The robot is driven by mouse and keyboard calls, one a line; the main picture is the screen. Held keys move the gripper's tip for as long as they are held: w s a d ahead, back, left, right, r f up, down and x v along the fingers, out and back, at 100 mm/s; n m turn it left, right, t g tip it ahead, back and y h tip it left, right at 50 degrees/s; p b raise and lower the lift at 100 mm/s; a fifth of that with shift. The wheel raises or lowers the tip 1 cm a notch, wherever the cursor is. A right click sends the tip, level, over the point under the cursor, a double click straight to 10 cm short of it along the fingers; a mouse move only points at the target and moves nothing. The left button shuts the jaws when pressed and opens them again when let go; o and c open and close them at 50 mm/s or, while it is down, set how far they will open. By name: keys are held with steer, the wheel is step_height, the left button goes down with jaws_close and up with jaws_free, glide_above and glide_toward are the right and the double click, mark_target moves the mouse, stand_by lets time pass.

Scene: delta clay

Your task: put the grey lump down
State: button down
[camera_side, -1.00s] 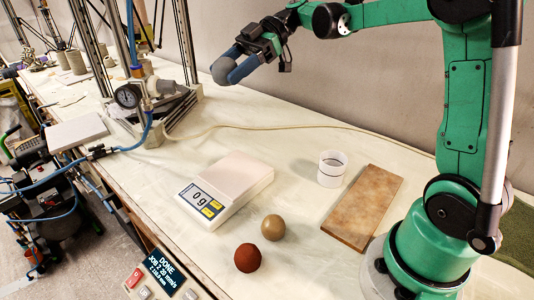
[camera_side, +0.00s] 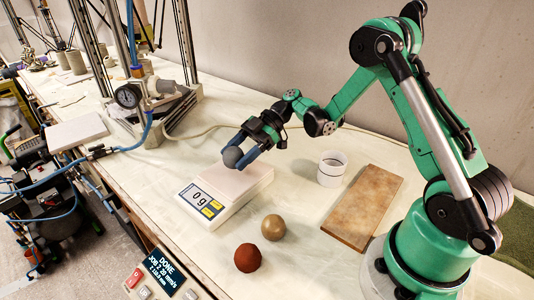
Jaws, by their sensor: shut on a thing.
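The grey lump (camera_side: 233,157) is a round dark-grey ball held at the tips of my gripper (camera_side: 243,154). My gripper has blue fingers and is shut on the lump. The lump appears over the back part of the white scale (camera_side: 232,190). The scale's display reads 0 g, so a small gap under the lump is likely, though this view does not show it clearly. The fingers hide part of the lump's right side.
A tan ball (camera_side: 273,227) and a dark red ball (camera_side: 248,257) lie in front of the scale. A white cup (camera_side: 332,168) and a brown board (camera_side: 364,208) stand to its right. A metal press frame with a gauge (camera_side: 128,96) stands behind left.

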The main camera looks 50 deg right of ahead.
steer(key=shift+f, duration=0.95)
steer(key=shift+c, duration=0.7)
jaws_free()
